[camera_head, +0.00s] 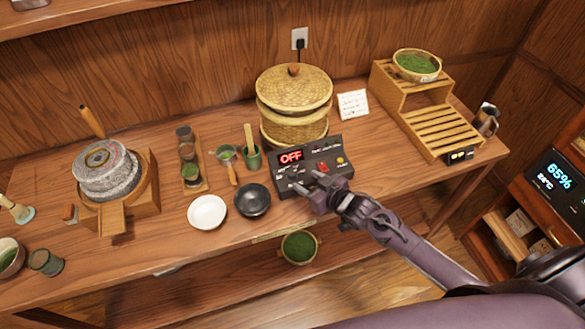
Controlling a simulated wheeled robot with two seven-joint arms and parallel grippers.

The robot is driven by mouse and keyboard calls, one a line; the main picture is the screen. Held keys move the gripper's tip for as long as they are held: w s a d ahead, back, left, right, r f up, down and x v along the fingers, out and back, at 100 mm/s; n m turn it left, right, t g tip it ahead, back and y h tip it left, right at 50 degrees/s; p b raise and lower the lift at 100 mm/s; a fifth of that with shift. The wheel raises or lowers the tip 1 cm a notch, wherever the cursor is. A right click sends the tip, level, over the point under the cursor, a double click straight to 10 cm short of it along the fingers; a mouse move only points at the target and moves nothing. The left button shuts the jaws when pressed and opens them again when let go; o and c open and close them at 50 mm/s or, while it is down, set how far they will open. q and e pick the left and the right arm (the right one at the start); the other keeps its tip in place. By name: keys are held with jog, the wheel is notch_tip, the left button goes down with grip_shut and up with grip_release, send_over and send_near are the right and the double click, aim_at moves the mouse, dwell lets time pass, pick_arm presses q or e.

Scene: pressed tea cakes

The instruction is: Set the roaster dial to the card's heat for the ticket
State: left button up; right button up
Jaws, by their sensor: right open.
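The roaster control box (336,158) is dark and sits on the wooden table in front of a woven basket steamer. Its red display (291,157) reads OFF. A red button and a yellow button show on its top face. The dial cannot be made out clearly near my gripper. My right gripper (312,184) is open over the box's front left part; whether it touches anything I cannot tell. A white card (353,104) with small writing lies behind the box to the right; its text is too small to read. No ticket can be made out. My left gripper is not in view.
A black bowl (252,200) and a white bowl (207,212) stand left of the box. A stone mill (107,172) is at the left. A slatted wooden rack (436,130) stands at the right. The woven steamer (293,88) stands close behind the box.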

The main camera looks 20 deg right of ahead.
aim_at(294, 173)
jog(key=x, duration=0.5)
jog(key=shift+w+p, duration=0.15)
jog(key=shift+p, duration=0.2)
jog(key=shift+x, duration=0.75)
jog(key=shift+a, duration=0.1)
jog(key=shift+f, duration=0.1)
jog(key=c, duration=1)
jog(key=shift+o, duration=0.2)
